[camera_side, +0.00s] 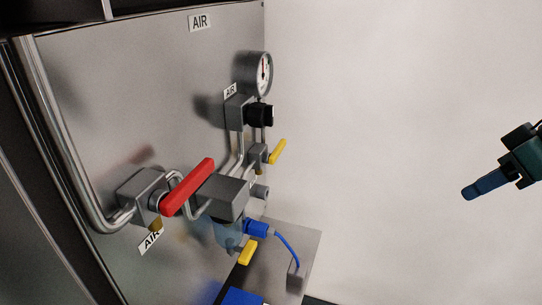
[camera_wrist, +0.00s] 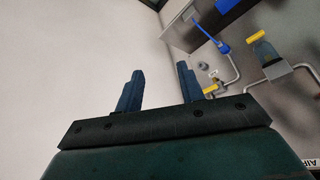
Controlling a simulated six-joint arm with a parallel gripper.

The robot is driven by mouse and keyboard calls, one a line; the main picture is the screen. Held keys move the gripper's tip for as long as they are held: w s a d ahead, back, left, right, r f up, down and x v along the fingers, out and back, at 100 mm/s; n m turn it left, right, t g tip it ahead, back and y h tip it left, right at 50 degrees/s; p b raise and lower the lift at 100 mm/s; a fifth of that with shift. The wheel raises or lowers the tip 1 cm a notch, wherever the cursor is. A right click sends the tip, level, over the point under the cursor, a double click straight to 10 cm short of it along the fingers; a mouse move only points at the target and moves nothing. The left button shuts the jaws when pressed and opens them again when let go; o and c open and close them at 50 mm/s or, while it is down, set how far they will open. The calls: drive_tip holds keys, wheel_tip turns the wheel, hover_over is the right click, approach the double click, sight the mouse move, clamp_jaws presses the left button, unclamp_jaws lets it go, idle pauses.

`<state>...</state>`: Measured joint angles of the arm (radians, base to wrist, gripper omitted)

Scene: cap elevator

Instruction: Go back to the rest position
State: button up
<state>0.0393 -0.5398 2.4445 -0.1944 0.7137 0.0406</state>
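My gripper (camera_side: 486,184) is at the right edge of the side view, away from the panel, with a pale wall behind it. Its blue fingers overlap there, so the gap between them does not show. In the wrist view my gripper (camera_wrist: 158,86) has its two blue fingers apart, with nothing between them. It is open and empty. No object is touching it in either view.
A grey panel (camera_side: 120,90) carries a red-handled valve (camera_side: 188,187), a gauge (camera_side: 262,73), a black knob (camera_side: 260,115), yellow handles (camera_side: 278,151) and a blue hose (camera_side: 288,248). A grey ledge (camera_side: 305,240) juts out below. Space between panel and gripper is clear.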

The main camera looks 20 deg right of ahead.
drive_tip(key=s+d+m+h, duration=0.1)
drive_tip(key=s+d, duration=0.2)
drive_tip(key=s, duration=0.3)
drive_tip(key=shift+d+r, duration=0.1)
idle(1.0)
